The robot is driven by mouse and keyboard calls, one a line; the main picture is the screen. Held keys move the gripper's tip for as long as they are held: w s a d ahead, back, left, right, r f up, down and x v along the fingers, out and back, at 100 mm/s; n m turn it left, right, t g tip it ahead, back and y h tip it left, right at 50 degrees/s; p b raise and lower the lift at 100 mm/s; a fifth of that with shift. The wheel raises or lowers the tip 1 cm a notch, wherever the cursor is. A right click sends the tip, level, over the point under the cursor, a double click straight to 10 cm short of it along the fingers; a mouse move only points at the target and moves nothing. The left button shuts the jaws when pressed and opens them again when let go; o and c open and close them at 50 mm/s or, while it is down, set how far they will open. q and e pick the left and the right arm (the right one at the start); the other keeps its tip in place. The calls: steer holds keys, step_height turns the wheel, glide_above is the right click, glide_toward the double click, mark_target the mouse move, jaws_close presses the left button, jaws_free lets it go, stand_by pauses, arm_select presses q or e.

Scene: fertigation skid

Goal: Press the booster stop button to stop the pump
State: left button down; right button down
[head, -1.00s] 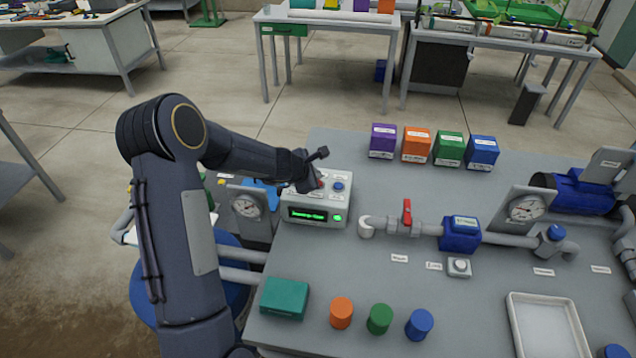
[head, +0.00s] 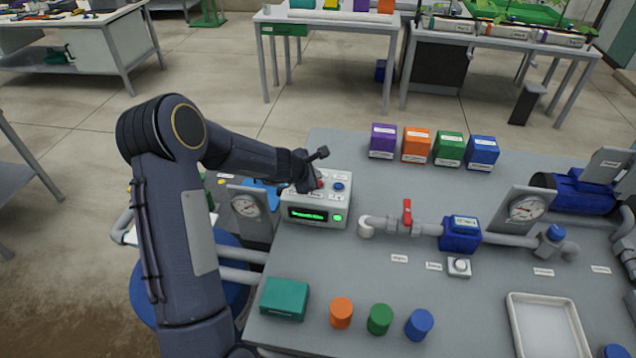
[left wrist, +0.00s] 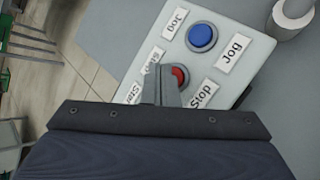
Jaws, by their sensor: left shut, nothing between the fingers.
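The booster control box (head: 290,198) is a pale box at the table's far left corner, with a lit green display (head: 307,214) and a round green light (head: 337,218) on its front. On its top, the red button (left wrist: 180,76) lies beside the "Stop" label (left wrist: 203,94). A blue button (left wrist: 201,37) has "Jog" labels. My left gripper (head: 316,186) is shut and empty, its tips right at the red button and partly covering it. I cannot tell how far the button is pushed in. My right gripper is not in view.
A pressure gauge (head: 246,206) stands left of the box. A pipe with a red-handled valve (head: 407,212) runs to its right. Several coloured boxes stand behind, the purple one (head: 382,142) leftmost. A teal case (head: 284,299) lies in front. The table's middle behind the pipe is clear.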

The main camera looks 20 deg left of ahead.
arm_select(q)
steer(key=shift+f, duration=0.15)
steer(key=shift+f+b, duration=0.3)
steer(key=shift+b, duration=0.15)
steer(key=shift+f+b, duration=0.4)
stand_by(0.6)
stand_by(0.3)
steer(key=shift+r+p, duration=0.75)
steer(key=shift+r, duration=0.05)
step_height(320, 180, up, 5)
steer(key=p, duration=0.5)
steer(key=shift+r, duration=0.1)
